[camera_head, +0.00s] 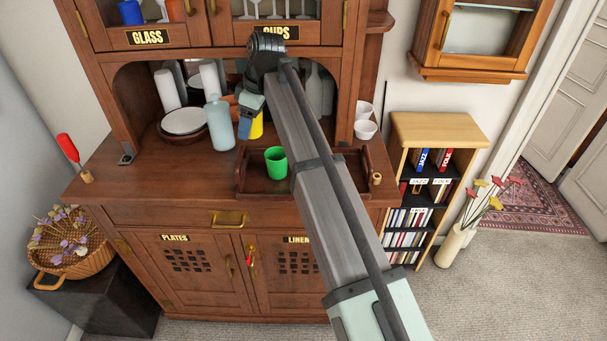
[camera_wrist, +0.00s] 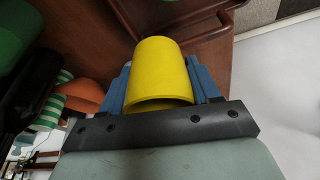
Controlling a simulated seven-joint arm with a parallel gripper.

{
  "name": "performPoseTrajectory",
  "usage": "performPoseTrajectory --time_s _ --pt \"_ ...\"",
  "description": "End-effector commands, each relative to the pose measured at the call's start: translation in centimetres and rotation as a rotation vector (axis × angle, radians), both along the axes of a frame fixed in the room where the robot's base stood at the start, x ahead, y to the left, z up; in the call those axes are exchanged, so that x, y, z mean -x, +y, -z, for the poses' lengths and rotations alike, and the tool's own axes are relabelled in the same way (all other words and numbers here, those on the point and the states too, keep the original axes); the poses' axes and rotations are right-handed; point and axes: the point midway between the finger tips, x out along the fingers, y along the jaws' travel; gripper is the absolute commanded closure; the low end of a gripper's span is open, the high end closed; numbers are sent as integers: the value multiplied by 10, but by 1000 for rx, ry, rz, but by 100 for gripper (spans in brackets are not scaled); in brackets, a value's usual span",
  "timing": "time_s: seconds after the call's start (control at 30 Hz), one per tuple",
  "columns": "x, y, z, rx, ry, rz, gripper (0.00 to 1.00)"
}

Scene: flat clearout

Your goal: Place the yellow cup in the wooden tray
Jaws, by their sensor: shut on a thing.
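The yellow cup (camera_head: 257,127) is between the fingers of my gripper (camera_head: 247,127), partly hidden by them in the head view. In the wrist view the yellow cup (camera_wrist: 160,70) fills the space between the two blue fingers, and my gripper (camera_wrist: 162,82) is shut on it. The wooden tray (camera_head: 245,186) lies on the sideboard counter. The cup appears just behind the tray's back left part; its exact height above the counter is hard to tell. My arm hides part of the tray's right side.
A green cup (camera_head: 276,162) stands in the tray, left of my arm. A pale blue bottle (camera_head: 219,124) stands close to the left of my gripper, with plates (camera_head: 184,121) beyond it. The tray's left part is bare.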

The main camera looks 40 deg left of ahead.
Motion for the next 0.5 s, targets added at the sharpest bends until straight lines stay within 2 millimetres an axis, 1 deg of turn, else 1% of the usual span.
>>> performPoseTrajectory --time_s 0.03,0.2,0.3,0.4,0.5 --pt "-14 -21 1 -1 0 19 72" --pt "-56 -77 1 0 2 72 72" --pt "-76 -107 0 -1 1 99 72" --pt "-91 -132 0 -1 1 122 72" --pt "-102 -151 0 0 1 139 72"
